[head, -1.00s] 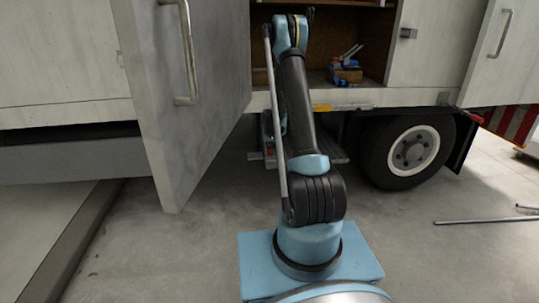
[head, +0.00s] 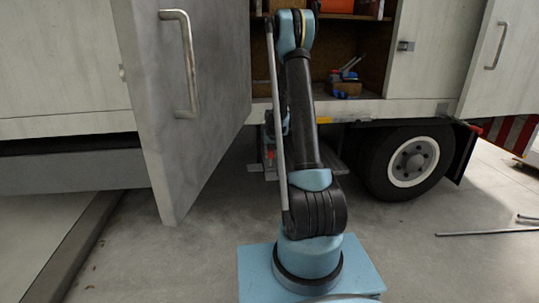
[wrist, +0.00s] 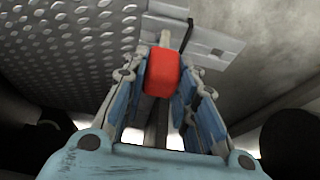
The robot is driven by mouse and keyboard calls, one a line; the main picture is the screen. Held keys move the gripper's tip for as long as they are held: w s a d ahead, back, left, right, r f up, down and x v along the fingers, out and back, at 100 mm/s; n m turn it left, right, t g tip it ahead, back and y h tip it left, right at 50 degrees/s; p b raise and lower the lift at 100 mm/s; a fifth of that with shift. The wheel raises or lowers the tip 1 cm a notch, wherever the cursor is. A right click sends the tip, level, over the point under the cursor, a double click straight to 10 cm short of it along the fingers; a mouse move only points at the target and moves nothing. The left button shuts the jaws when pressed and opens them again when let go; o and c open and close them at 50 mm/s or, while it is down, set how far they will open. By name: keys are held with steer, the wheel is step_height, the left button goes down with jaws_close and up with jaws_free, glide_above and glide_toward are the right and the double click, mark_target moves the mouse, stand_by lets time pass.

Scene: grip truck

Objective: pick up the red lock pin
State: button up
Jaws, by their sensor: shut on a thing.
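The red lock pin (wrist: 163,73) shows in the wrist view as a red block with rounded edges, between the two fingers of my gripper (wrist: 162,88). The fingers are closed on it from both sides. A flat grey metal plate (wrist: 210,47) lies just beyond the pin, and I cannot tell whether the pin touches it. In the head view my arm hides most of the gripper area, low beneath the truck body, and a small red spot (head: 270,153) shows there beside the arm.
An open grey door (head: 185,150) with a metal handle stands left of my arm. The truck's wheel (head: 408,163) is to the right. An open compartment holds a small box with blue-handled tools (head: 346,84). Metal rods (head: 488,233) lie on the floor at right.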

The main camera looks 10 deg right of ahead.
steer(key=s, duration=1.5)
steer(key=shift+w+r, duration=0.1)
steer(key=shift+r, duration=2.65)
steer(key=shift+f, duration=0.1)
